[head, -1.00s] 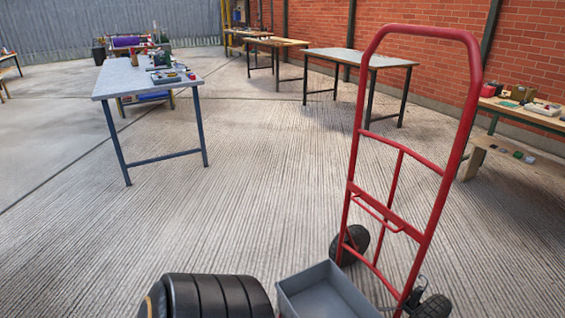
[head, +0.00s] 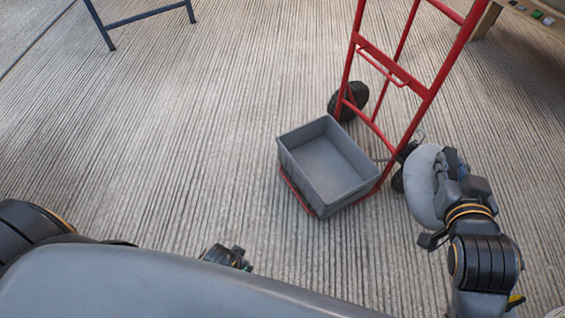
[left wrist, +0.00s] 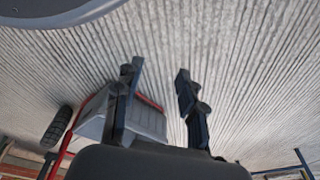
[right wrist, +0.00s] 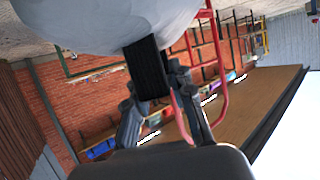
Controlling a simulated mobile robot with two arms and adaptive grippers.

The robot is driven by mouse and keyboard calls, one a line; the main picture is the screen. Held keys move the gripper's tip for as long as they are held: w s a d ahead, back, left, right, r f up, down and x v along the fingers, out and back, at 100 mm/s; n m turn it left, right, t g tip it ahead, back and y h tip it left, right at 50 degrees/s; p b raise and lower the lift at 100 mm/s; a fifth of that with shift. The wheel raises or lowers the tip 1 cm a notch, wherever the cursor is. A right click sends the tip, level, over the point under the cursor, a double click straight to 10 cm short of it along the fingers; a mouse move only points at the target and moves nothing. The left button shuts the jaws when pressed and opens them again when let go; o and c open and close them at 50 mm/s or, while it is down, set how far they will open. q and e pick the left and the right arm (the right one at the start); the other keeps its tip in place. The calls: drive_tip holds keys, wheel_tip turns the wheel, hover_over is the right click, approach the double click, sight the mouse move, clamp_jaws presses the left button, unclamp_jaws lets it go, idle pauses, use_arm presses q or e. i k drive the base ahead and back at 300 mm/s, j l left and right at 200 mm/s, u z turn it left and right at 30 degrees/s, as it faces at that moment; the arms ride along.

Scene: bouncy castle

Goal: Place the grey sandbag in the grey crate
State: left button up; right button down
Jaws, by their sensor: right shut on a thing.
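The grey sandbag (head: 424,186) hangs from my right gripper (head: 447,172), to the right of the crate and apart from it. In the right wrist view the sandbag (right wrist: 105,25) fills the top, and my right gripper (right wrist: 152,82) is shut on its black strap. The grey crate (head: 290,162) is open at the top and empty. It sits on the toe plate of the red hand truck. My left gripper (left wrist: 160,72) has its fingers apart with nothing between them. The crate (left wrist: 147,122) shows behind its left finger.
The red hand truck (head: 397,77) stands upright behind the crate, its frame rising between the crate and the sandbag's far side. Its black wheel (head: 350,102) is behind the crate. A table leg (head: 98,25) is at the top left. The ribbed floor left of the crate is clear.

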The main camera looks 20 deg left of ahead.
sight(316, 164)
drive_tip(key=i+u, duration=0.1)
drive_tip(key=u, duration=0.35)
drive_tip(key=l+u, duration=0.1)
drive_tip(key=u, duration=0.35)
drive_tip(key=i+l+u, duration=0.15)
drive_tip(key=u, duration=0.3)
drive_tip(key=i+l, duration=0.15)
drive_tip(key=l, duration=0.2)
drive_tip(key=i+l, duration=0.15)
drive_tip(key=l, duration=0.2)
drive_tip(key=i+l, duration=0.2)
drive_tip(key=l, duration=0.1)
